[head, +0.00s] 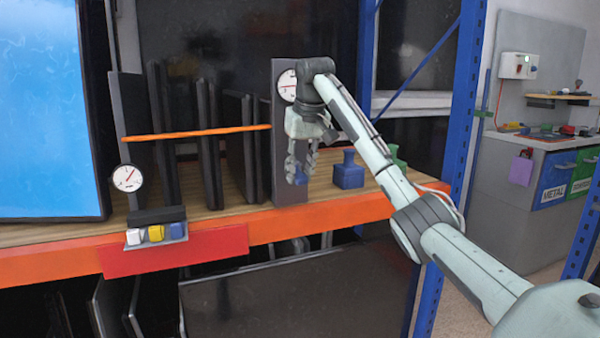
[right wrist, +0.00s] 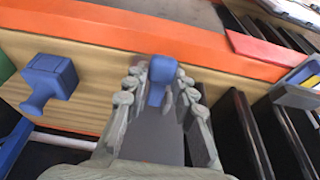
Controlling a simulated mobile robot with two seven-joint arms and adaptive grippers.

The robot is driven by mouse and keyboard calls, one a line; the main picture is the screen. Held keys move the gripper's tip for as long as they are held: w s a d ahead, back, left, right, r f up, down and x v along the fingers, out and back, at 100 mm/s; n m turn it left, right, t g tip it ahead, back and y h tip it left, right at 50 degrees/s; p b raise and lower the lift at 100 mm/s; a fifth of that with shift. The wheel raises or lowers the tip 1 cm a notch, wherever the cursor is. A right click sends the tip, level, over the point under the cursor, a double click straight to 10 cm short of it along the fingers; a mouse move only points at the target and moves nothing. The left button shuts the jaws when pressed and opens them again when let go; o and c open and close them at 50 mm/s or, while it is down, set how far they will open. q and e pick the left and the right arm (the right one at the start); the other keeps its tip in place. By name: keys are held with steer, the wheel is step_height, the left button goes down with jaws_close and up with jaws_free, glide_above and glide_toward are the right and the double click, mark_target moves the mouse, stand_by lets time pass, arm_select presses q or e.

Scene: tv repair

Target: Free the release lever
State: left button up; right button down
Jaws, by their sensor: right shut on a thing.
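My right gripper (head: 300,165) hangs in front of the dark upright panel (head: 283,192) with a round gauge at its top. It is shut on a small blue piece (head: 300,177). In the right wrist view the blue piece (right wrist: 161,72) sits between the fingers, with its rounded top showing and its lower part partly hidden. I cannot tell whether it is a loose block or a lever fixed to the panel. An orange bar (head: 200,133) runs across several dark panels to the left. No part is plainly marked as the release lever. My left gripper is not in view.
A blue knobbed block (head: 348,175) stands on the wooden shelf right of the gripper, with a green one (head: 396,158) behind my arm. A small tray (head: 158,235) with white, yellow and blue pieces sits at the shelf's orange front edge. A blue post (head: 463,100) stands at right.

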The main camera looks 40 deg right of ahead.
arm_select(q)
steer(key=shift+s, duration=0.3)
arm_select(e)
steer(key=c, duration=1.2)
jaws_free()
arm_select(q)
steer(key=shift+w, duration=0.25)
arm_select(e)
steer(key=v, duration=1.2)
steer(key=shift+s+f, duration=0.1)
steer(key=shift+f, duration=0.05)
